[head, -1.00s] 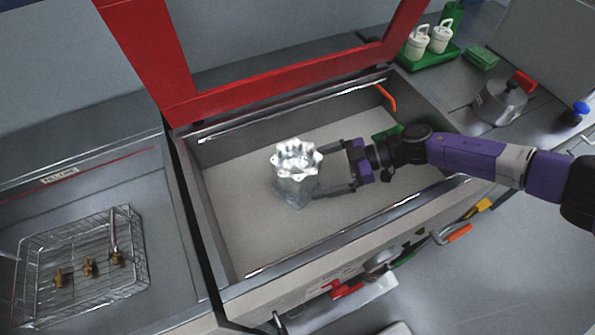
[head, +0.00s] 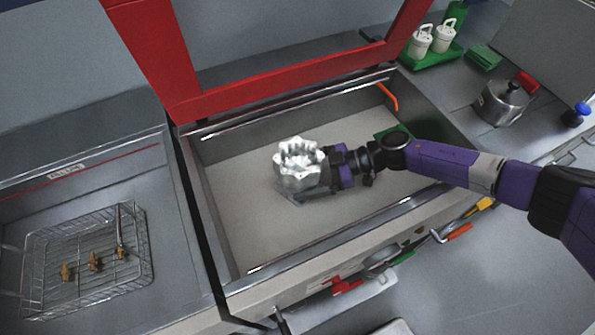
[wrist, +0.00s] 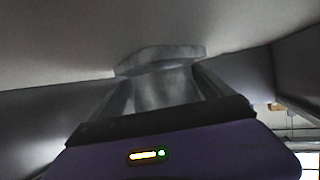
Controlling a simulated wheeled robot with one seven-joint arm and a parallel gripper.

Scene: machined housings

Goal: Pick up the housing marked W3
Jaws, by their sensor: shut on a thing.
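A silvery metal housing (head: 300,163) with a scalloped, lobed top stands in the deep open box, left of its middle. No W3 mark can be read on it. My gripper (head: 318,176) reaches in from the right and is shut on the housing, its fingers on either side of the body. In the wrist view the grey housing (wrist: 162,82) sits between the two fingers of my gripper (wrist: 160,92), its wider flange beyond them. Its lower part is partly hidden by my fingers in the head view.
The box (head: 232,232) has raised walls around a pale floor, with a red frame (head: 290,82) raised behind it. A green item (head: 392,133) lies inside at the right. A wire basket (head: 140,262) with brass parts stands at left.

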